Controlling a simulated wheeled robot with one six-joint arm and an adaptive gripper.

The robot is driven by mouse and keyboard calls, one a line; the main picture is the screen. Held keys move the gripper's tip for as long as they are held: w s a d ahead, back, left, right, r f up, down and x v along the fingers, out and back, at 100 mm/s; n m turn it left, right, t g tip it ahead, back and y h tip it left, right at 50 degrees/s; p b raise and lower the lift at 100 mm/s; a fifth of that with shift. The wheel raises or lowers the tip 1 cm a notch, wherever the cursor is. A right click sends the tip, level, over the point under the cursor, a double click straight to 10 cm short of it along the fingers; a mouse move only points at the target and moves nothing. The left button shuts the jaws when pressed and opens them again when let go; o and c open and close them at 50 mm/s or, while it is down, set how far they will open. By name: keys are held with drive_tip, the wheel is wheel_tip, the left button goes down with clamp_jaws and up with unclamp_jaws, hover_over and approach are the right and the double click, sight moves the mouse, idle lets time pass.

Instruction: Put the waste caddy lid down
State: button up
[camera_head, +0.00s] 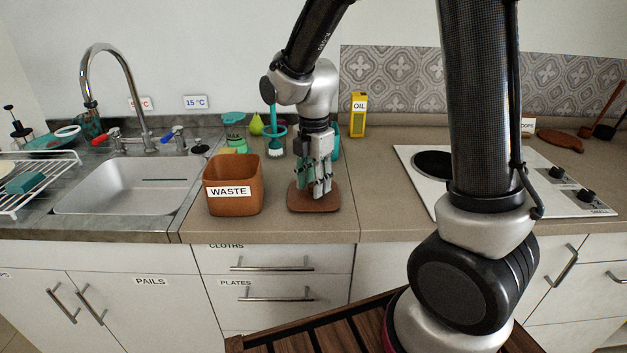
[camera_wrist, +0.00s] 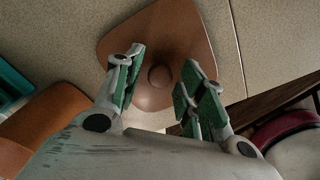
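The waste caddy lid (camera_head: 305,204) is a brown, rounded flat plate lying on the counter just right of the caddy. In the wrist view the lid (camera_wrist: 165,35) shows a round knob (camera_wrist: 160,76) at its middle. My gripper (camera_head: 321,190) points down just above the lid. In the wrist view my gripper (camera_wrist: 164,78) has its green-padded fingers apart, one on each side of the knob, with visible gaps. The brown waste caddy (camera_head: 233,196), marked WASTE, stands open on the counter; its edge shows in the wrist view (camera_wrist: 42,118).
The sink (camera_head: 130,185) and faucet are at the left. Behind my gripper stand a green container (camera_head: 233,130), a pear and a yellow oil box (camera_head: 358,116). A hob (camera_head: 430,170) is at the right. Counter between lid and hob is clear.

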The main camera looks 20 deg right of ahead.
wheel_tip(320, 180, up, 11)
drive_tip(key=s+d+r+m+t, duration=0.2)
drive_tip(key=s+d+r+m, duration=0.1)
drive_tip(key=s+d+m, duration=0.4)
drive_tip(key=s+d+r+m+t, duration=0.2)
drive_tip(key=s+d+m, duration=0.6)
drive_tip(key=s+m, duration=0.4)
drive_tip(key=shift+r+m, duration=0.45)
drive_tip(key=shift+m, duration=1.75)
drive_tip(key=shift+c, duration=0.2)
